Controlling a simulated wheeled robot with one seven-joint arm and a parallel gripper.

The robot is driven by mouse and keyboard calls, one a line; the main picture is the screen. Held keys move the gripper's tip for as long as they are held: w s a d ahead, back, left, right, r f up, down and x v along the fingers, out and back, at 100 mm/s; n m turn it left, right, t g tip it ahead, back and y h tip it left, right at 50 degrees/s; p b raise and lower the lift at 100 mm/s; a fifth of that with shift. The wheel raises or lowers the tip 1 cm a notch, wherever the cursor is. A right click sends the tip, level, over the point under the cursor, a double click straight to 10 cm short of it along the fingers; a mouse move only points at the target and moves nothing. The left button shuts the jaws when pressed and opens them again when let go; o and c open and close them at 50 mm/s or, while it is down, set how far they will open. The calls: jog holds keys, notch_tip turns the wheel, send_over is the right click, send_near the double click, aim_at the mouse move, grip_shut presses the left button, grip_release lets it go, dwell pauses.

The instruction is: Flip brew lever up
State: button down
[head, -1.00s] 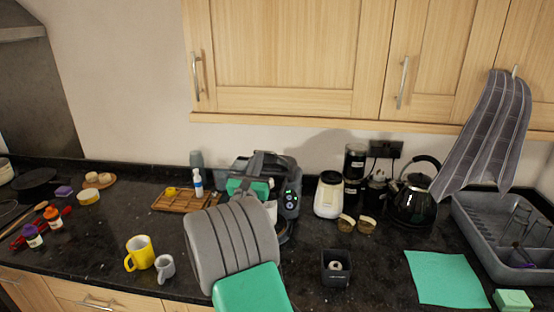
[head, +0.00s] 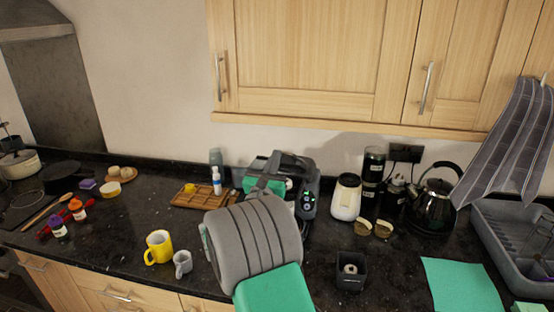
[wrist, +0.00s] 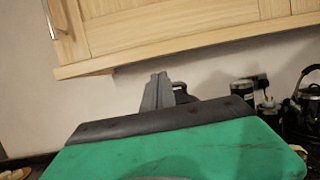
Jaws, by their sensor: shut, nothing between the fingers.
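The coffee machine (head: 308,203), dark grey with green lit buttons on its front, stands against the back wall in the head view. My gripper (head: 270,176) is at its upper left part and covers much of it. In the wrist view, the grey fingers of my gripper (wrist: 156,90) are together with nothing between them, pointing toward the wall. A dark curved part shows just right of the fingertips there. I cannot tell for sure whether it is the brew lever, or whether the fingers touch it. The lever's position is not clear.
A white grinder-like jar (head: 346,198), dark canisters (head: 373,168) and a black kettle (head: 434,198) stand right of the machine. A wooden tray (head: 190,199) is left. A yellow mug (head: 159,247) and grey cup (head: 183,263) stand near the front. Cupboards (head: 310,60) hang above.

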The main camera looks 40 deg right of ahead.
jog(key=s+a+r, duration=0.1)
jog(key=s+a, duration=0.3)
jog(key=a, duration=0.2)
jog(key=shift+a, duration=0.15)
